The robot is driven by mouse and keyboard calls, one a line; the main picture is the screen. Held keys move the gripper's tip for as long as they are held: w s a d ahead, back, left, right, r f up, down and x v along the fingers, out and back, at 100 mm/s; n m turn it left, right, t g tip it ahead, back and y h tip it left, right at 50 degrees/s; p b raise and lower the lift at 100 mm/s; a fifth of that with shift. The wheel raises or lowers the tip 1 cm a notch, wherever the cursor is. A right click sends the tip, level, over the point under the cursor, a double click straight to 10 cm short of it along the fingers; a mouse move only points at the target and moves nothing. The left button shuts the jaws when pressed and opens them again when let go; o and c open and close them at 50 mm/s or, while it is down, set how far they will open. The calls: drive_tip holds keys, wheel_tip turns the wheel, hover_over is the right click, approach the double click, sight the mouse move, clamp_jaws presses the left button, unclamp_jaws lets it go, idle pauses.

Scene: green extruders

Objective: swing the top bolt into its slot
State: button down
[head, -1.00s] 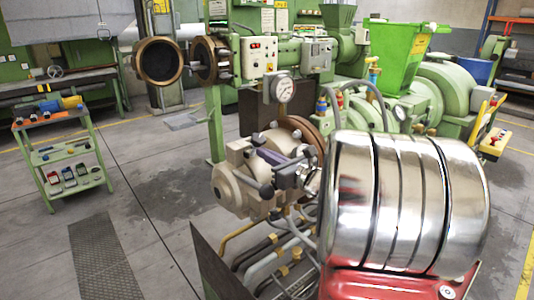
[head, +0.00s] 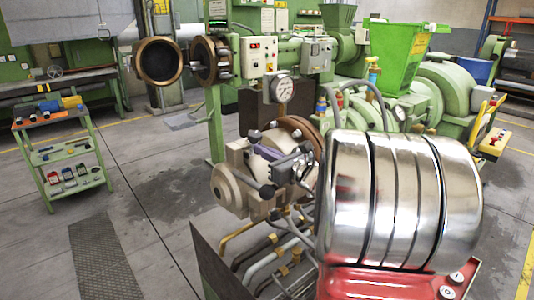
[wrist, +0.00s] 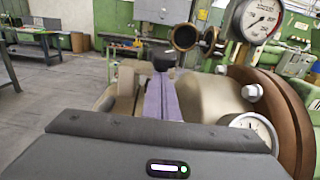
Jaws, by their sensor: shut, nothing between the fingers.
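The beige extruder head (head: 232,190) stands before its brown round flange (head: 315,137), with several dark-capped swing bolts around it. What looks like the top bolt ends in a black cap (head: 254,136). A black cap (wrist: 164,59) also shows just beyond my fingertips in the wrist view. My gripper (head: 257,149) is shut, its purple fingers empty. In the wrist view the fingers (wrist: 160,82) lie together, close to the cap; I cannot tell if they touch it. The slot and most of the bolt's shank are hidden. A lower bolt's dark cap (head: 267,192) sticks out nearer the camera.
A pressure gauge (head: 283,90) stands behind the head, and a smaller dial (wrist: 250,130) shows close at right in the wrist view. Pipes and hoses (head: 275,250) run below. A green tool cart (head: 75,155) stands at left, with open floor between.

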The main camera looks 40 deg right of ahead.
drive_tip(key=shift+w, duration=0.2)
drive_tip(key=shift+w+r, duration=0.15)
drive_tip(key=shift+w, duration=0.1)
drive_tip(key=shift+w+r, duration=0.1)
drive_tip(key=shift+r, duration=0.05)
drive_tip(key=shift+w+r, duration=0.15)
drive_tip(key=shift+r, duration=0.05)
idle(0.4)
drive_tip(key=shift+a+r, duration=0.15)
drive_tip(key=shift+r, duration=0.2)
drive_tip(key=shift+w+f, duration=0.35)
drive_tip(key=shift+w, duration=0.3)
drive_tip(key=shift+s+f, duration=0.35)
drive_tip(key=shift+f, duration=0.15)
drive_tip(key=shift+s+r, duration=0.15)
drive_tip(key=shift+s, duration=0.65)
drive_tip(key=shift+s+r, duration=0.15)
drive_tip(key=shift+s, duration=0.6)
drive_tip(key=shift+s+d, duration=0.2)
drive_tip(key=shift+s, duration=0.9)
